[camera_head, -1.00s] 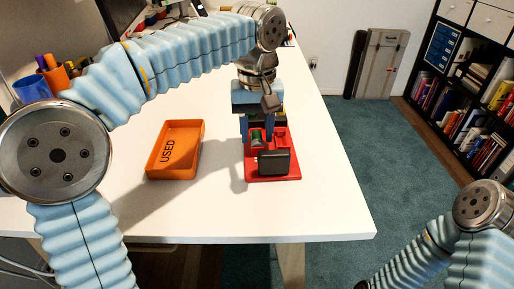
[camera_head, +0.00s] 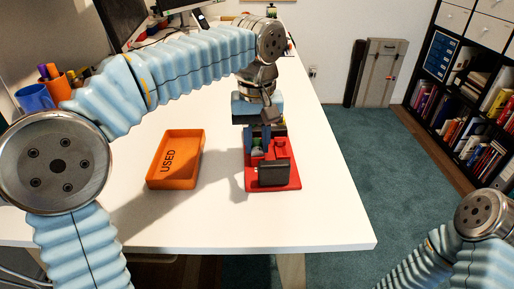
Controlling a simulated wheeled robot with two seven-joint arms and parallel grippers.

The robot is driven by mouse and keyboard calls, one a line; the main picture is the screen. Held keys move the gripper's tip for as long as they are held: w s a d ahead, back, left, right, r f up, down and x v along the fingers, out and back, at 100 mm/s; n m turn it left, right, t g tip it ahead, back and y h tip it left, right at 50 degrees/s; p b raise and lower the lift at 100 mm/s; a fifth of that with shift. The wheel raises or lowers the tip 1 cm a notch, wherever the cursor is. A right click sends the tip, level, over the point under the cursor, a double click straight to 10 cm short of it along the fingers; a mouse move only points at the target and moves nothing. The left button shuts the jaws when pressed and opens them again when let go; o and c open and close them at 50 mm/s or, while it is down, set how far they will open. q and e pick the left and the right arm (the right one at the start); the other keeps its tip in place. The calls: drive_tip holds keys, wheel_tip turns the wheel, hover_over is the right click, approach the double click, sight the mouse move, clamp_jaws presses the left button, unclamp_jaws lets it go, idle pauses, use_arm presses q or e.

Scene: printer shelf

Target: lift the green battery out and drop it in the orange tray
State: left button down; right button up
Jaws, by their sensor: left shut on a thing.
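The green battery (camera_head: 257,152) shows as a small green patch in the red holder (camera_head: 293,184), mostly hidden by my fingers. My left gripper (camera_head: 259,147) points down over the back left part of the holder, and its blue fingers are shut on the green battery. I cannot tell whether the battery is clear of its slot. The orange tray (camera_head: 154,178), marked USED, lies to the left of the holder and is empty. My right gripper is out of view; only part of my right arm shows at the lower right.
A black block (camera_head: 274,174) stands at the front of the red holder. Pen cups (camera_head: 36,97) stand at the far left of the white table (camera_head: 220,225). Bare table separates the tray from the holder. A bookshelf (camera_head: 465,85) stands at the right.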

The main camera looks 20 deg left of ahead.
sight(257, 145)
use_arm(q)
drive_tip(key=shift+r+p, duration=2.05)
drive_tip(key=shift+r, duration=1.2)
